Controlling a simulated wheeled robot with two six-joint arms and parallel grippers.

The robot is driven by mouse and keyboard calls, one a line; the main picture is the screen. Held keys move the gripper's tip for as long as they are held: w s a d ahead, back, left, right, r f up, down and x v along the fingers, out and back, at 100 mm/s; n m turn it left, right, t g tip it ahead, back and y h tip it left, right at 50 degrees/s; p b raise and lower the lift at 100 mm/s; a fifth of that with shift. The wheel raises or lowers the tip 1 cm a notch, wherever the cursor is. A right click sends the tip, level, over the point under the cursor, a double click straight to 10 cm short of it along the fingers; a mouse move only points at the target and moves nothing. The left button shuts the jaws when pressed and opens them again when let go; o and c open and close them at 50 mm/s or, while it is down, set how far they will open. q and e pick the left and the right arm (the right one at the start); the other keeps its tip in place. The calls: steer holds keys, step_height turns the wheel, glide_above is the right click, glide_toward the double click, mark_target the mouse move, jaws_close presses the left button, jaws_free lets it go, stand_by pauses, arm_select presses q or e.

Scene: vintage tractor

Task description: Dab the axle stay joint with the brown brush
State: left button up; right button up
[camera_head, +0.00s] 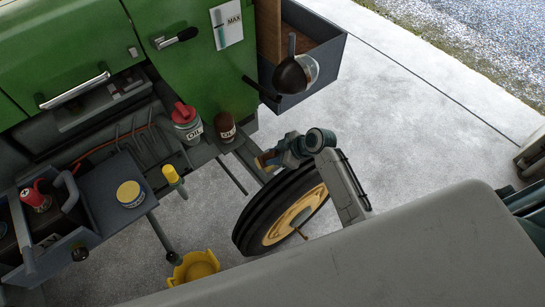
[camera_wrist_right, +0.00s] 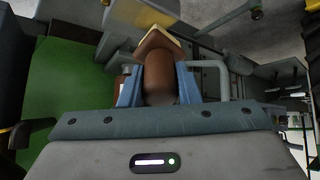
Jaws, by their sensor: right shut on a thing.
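My right gripper (camera_head: 268,159) is in the head view, low over the tractor's side just above the yellow-rimmed wheel. It is shut on the brown brush (camera_head: 261,163). The brush also shows in the right wrist view (camera_wrist_right: 158,76), between the two blue fingers, with a paler tan end beyond them. In the head view the gripper and wheel hide much of the brush's surroundings. I cannot pick out the axle stay joint for sure; a thin dark rod (camera_head: 232,177) slants down just left of the gripper. My left gripper is not in view.
The wheel (camera_head: 250,222) stands close below my right gripper. A red-topped oil can (camera_head: 186,121) and a brown bottle (camera_head: 225,127) stand just left. A yellow tin (camera_head: 130,193) sits on a grey shelf. A yellow basket (camera_head: 195,266) is on the floor. Green tractor panels (camera_head: 190,70) rise behind.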

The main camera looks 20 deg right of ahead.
steer(key=shift+w+d, duration=0.15)
steer(key=shift+d, duration=0.15)
steer(key=shift+a, duration=0.15)
steer(key=shift+s+a+p, duration=0.35)
steer(key=shift+s+a, duration=0.05)
steer(key=shift+a, duration=0.35)
steer(key=shift+r, duration=0.15)
steer(key=shift+r+p, duration=0.65)
steer(key=shift+d+f, duration=0.1)
